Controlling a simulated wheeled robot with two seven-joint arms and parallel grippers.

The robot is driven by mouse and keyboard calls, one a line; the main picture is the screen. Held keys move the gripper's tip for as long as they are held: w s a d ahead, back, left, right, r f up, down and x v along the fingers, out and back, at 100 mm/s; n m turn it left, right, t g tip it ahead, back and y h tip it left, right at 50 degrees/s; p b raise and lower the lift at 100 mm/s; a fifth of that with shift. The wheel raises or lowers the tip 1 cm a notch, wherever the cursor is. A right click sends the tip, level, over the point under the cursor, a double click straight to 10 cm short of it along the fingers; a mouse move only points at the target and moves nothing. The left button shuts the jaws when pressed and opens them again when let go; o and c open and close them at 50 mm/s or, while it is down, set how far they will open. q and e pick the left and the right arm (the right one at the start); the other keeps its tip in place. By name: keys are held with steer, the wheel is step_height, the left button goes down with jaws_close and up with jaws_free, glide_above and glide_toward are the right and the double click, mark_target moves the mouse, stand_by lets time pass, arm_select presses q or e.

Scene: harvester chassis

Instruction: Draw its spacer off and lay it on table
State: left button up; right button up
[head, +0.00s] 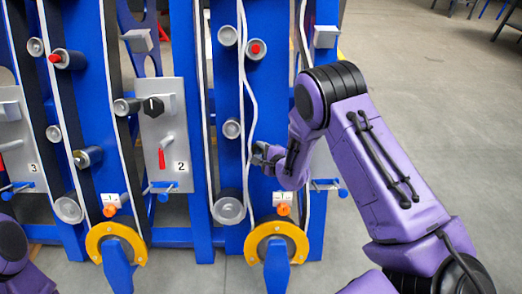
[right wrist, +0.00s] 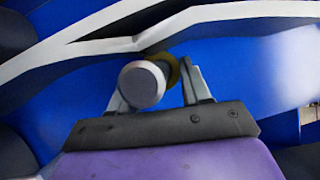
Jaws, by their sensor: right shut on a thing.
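My right gripper (head: 262,153) is at the front of the right-hand blue chassis panel, beside the white belt line. In the right wrist view its two fingers (right wrist: 160,90) stand either side of a short silver cylinder (right wrist: 142,84) with a dark yellow ring, which I take as the spacer (right wrist: 174,70), behind its round end. The gripper is shut on it; the exact contact is partly hidden by the cylinder. In the head view my gripper hides this part. My left gripper is out of view; only a purple piece of my left arm shows at the lower left.
Blue chassis panels (head: 225,75) carry silver rollers (head: 228,210), white belts and yellow half-rings (head: 277,229). A grey plate numbered 2 (head: 172,110) has a black knob and a red-handled lever. Grey floor (head: 425,95) is open at the right. Dark furniture stands far at the upper right.

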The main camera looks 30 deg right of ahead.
steer(key=s+a+r+p, duration=0.2)
steer(key=s+r+p, duration=0.2)
steer(key=s+p, duration=0.1)
steer(key=shift+s+a, duration=0.15)
steer(key=shift+a, duration=0.1)
steer(key=shift+s+a+r, duration=0.1)
steer(key=shift+s+r, duration=0.05)
steer(key=shift+s, duration=0.05)
steer(key=shift+c, duration=0.5)
steer(key=shift+s+a+r+p, duration=0.35)
steer(key=shift+s+r+p, duration=0.1)
steer(key=shift+s, duration=0.25)
steer(key=shift+s+a+r+p, duration=0.3)
steer(key=shift+s+p, duration=0.2)
steer(key=shift+s, duration=0.25)
steer(key=shift+s+a+r+p, duration=0.35)
steer(key=shift+s+r+p, duration=0.1)
steer(key=shift+s, duration=0.25)
